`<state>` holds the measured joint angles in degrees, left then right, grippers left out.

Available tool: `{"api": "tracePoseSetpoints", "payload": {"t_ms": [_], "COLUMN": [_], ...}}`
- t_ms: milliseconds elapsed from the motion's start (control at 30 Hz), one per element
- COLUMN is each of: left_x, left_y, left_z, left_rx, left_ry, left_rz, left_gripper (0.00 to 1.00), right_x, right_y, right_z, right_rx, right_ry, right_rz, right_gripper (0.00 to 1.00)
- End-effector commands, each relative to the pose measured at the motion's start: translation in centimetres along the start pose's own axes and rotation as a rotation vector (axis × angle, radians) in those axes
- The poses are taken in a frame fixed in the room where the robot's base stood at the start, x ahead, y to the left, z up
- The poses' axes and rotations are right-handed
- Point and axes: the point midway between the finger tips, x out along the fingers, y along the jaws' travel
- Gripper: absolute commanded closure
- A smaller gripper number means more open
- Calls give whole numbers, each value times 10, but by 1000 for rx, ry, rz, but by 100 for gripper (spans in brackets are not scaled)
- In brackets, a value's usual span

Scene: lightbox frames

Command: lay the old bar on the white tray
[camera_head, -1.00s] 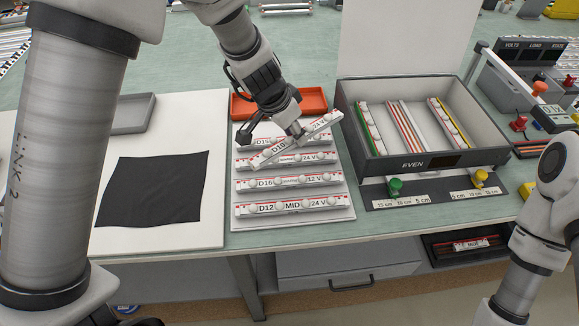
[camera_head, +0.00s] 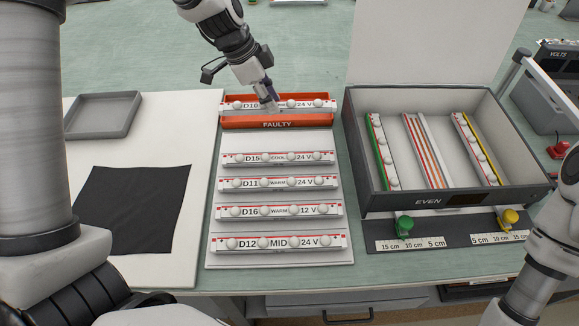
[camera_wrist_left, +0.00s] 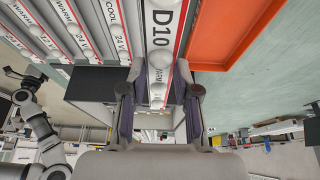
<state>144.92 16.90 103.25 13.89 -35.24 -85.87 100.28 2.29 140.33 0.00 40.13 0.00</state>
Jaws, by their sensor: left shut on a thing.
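My left gripper (camera_head: 268,103) is shut on the bar marked D10 (camera_head: 306,104), a white strip with round domes, a red edge and "24 V". The bar lies across the picture in front of the open part of the orange tray marked FAULTY (camera_head: 278,124); I cannot tell whether it touches the tray. In the left wrist view the D10 bar (camera_wrist_left: 162,40) runs between the two fingers. The white tray (camera_head: 270,143) carries several similar bars in rows, D15, D11, D16 and D12, with a bare strip at its back. My right gripper is out of view.
The grey open case marked EVEN (camera_head: 428,201) stands right of the white tray, with several bars inside and its lid raised. A black cloth (camera_head: 135,208) and a grey empty tray (camera_head: 104,116) lie at the left. A green knob (camera_head: 404,226) and yellow knob (camera_head: 508,219) stand in front of the case.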

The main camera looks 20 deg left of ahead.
Motion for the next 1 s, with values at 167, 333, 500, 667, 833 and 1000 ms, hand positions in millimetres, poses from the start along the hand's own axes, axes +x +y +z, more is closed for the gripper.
{"api": "tracePoseSetpoints", "payload": {"t_ms": [167,333,500,667,833,1000], "left_x": [18,52,78,93,92,97], "left_y": [1,1,1,0,0,0], "left_z": [8,22,33,39,38,40], "left_rx": [-2,-3,-2,-1,0,0], "left_ry": [-1,-1,-2,0,0,0], "left_rz": [5,4,3,0,-1,-1], "left_gripper": [100,100,100,100,100,100], "right_x": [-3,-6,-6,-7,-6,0], "right_y": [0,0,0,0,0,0], "right_z": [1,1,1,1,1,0], "right_rx": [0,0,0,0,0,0], "right_ry": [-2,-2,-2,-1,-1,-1], "right_rz": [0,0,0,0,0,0], "right_gripper": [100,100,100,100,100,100]}}
